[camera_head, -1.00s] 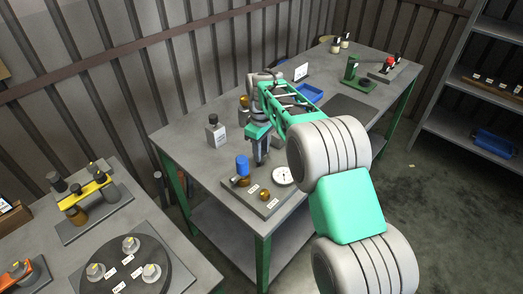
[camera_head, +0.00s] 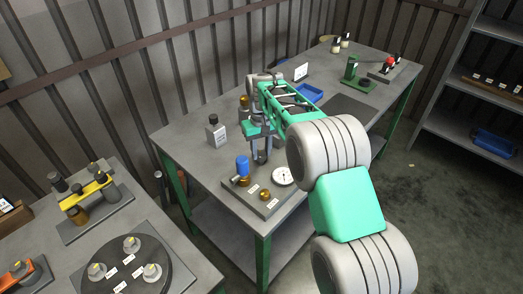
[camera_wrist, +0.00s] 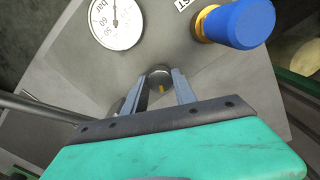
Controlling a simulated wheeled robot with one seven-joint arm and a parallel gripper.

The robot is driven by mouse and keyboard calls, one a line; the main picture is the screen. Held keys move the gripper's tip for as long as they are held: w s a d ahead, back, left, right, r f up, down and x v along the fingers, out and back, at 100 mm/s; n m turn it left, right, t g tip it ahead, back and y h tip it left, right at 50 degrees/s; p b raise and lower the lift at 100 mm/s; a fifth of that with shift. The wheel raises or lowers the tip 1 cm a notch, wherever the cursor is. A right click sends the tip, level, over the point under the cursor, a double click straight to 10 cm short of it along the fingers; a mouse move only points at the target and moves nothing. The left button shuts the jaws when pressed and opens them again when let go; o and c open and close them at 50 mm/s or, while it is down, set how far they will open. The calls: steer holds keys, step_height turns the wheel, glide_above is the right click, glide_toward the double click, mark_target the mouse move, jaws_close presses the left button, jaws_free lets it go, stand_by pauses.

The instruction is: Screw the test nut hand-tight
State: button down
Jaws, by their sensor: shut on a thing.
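The thread under the nut is hidden. I cannot tell whether the nut sits flush.
The gauge block (camera_head: 256,205) carries a white dial gauge (camera_head: 282,176), a blue-capped valve (camera_head: 242,166) and a brass fitting (camera_head: 265,195). A blue tray (camera_head: 308,94) lies farther back.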

mark_target(261, 153)
steer(key=shift+m, duration=0.5)
steer(key=c, duration=1)
jaws_free()
steer(key=shift+r, duration=0.1)
step_height(261, 153, up, 8)
steer(key=shift+f+b, duration=0.2)
steer(key=shift+b, duration=0.25)
steer(key=shift+r, duration=0.1)
